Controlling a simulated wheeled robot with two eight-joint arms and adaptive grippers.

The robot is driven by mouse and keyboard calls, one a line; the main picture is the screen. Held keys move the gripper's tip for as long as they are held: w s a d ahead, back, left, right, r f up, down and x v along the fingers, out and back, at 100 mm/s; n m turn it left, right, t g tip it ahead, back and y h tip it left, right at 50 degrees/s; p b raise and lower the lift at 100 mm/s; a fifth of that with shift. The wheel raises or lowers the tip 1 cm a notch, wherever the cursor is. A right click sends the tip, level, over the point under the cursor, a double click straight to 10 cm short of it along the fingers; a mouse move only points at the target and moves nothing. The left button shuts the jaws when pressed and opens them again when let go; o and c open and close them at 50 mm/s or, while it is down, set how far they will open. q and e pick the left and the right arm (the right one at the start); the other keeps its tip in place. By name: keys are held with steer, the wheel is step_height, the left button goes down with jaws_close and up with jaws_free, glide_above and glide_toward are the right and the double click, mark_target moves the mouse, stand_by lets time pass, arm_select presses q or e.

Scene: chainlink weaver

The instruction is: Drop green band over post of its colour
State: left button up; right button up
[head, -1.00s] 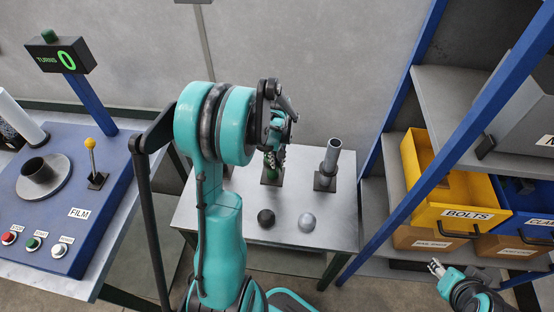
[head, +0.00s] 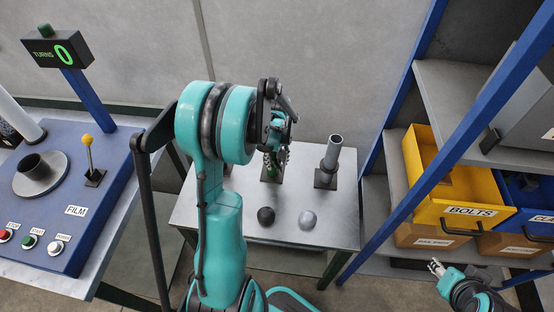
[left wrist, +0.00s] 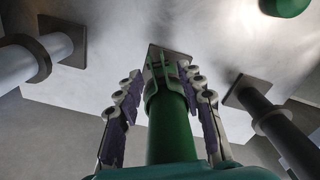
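The green post (left wrist: 172,130) stands on a square dark plate on the small metal table (head: 232,226). In the left wrist view it runs between the fingers of my left gripper (left wrist: 163,85). The fingers are apart, one on each side of the post. Green ring-like edges (left wrist: 160,76) show around the post near the fingertips. I cannot clearly separate the green band from the post there. In the head view my left gripper (head: 274,162) points down at the green post and partly hides it. My right gripper (head: 437,267) is at the lower right, away from the posts.
A grey post (head: 333,152) stands close to the right of the left gripper. A black dome (head: 266,216) and a silver dome (head: 308,219) sit at the table front. A dark post (left wrist: 275,118) shows in the wrist view. Shelves with a yellow bin (head: 455,190) stand right.

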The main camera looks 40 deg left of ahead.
arm_select(q)
step_height(320, 180, up, 12)
stand_by(0.5)
stand_by(0.4)
steer(key=s+d+m+t+b, duration=0.1)
steer(key=s+d+m+t, duration=0.2)
steer(key=d, duration=0.6)
steer(key=s+d+m+t+b, duration=0.2)
steer(key=s+d+m+t, duration=0.2)
steer(key=s+d+m, duration=0.4)
steer(key=shift+d+r+m, duration=0.15)
steer(key=shift+d+m, duration=0.15)
steer(key=shift+d, duration=0.9)
steer(key=shift+s, duration=0.1)
